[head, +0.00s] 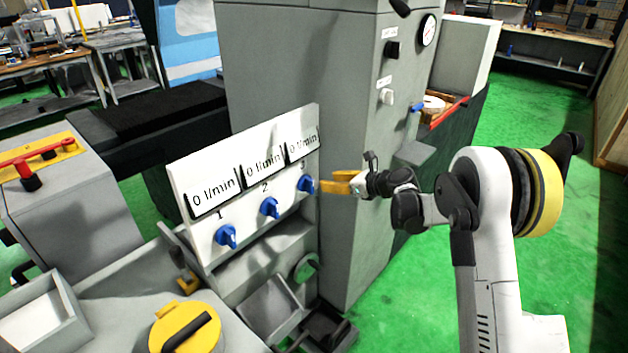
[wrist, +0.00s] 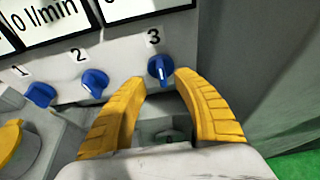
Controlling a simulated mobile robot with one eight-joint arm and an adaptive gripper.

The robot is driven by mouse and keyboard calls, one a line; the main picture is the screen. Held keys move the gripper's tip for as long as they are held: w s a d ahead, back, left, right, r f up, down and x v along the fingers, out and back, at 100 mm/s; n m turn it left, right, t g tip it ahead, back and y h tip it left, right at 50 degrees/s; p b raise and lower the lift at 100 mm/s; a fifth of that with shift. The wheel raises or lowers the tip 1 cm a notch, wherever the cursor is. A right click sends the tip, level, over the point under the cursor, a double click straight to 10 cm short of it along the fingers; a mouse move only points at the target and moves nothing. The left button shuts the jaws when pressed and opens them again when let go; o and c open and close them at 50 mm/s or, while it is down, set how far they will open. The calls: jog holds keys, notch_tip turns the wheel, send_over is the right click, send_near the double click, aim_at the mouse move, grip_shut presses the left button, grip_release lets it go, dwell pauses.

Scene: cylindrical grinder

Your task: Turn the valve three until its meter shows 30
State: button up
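Valve three is a blue knob (head: 306,184) under the label 3, at the right end of a white panel (head: 190,178). Its meter (head: 302,146) reads 0 l/min. Valve three also shows in the wrist view (wrist: 160,68), with a pale mark on its front. My gripper (head: 325,186) has yellow fingers and is just right of valve three in the head view. In the wrist view my gripper (wrist: 160,80) is open, with a finger on each side of the knob. I cannot tell whether the fingers touch it.
Valve two (head: 269,207) and valve one (head: 226,236) are blue knobs to the left, and their meters also read 0 l/min. A tall grey machine cabinet (head: 300,70) stands behind. A yellow round cap (head: 185,328) is at front left. Green floor is free at right.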

aim_at(312, 180)
jog(key=b+x, duration=0.3)
jog(key=x, duration=0.6)
jog(key=shift+w+a+f, duration=0.1)
jog(key=shift+a+f, duration=0.05)
jog(key=shift+a, duration=0.05)
grip_shut()
